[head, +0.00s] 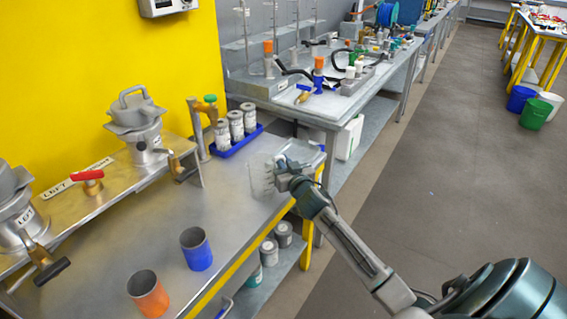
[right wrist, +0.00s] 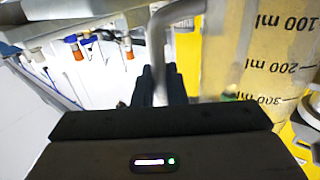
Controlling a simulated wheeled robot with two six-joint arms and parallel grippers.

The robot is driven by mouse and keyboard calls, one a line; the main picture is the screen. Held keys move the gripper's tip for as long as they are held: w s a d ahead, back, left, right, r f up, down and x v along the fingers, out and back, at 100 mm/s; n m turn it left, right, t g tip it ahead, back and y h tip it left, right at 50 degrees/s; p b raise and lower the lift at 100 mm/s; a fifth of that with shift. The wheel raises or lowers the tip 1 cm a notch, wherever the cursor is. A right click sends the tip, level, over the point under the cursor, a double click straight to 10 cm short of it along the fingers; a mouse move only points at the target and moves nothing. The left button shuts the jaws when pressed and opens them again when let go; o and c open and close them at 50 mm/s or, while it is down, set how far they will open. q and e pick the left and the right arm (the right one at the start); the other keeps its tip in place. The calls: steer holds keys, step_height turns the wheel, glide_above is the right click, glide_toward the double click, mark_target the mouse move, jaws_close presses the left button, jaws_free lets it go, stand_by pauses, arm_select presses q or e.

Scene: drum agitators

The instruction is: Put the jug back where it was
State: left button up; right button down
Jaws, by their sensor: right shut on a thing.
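The jug (head: 262,180) is clear and faint in the head view, at the far right part of the steel bench. In the right wrist view the jug (right wrist: 268,60) is large at the right, with black ml marks that read upside down. My right gripper (head: 281,172) is at the jug's right side. In the right wrist view the fingers of my right gripper (right wrist: 160,82) are shut on the grey handle of the jug. I cannot tell whether the jug's base touches the bench. My left gripper is not in view.
The steel bench (head: 120,240) bears a blue cup (head: 196,250) and an orange cup (head: 149,294) in front. A blue tray (head: 237,144) with several tins stands behind the jug. Lidded metal vessels stand on the raised shelf at left. The bench middle is clear.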

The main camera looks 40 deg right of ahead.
steer(key=shift+f, duration=0.2)
steer(key=c, duration=1.5)
jaws_free()
steer(key=shift+r, duration=0.1)
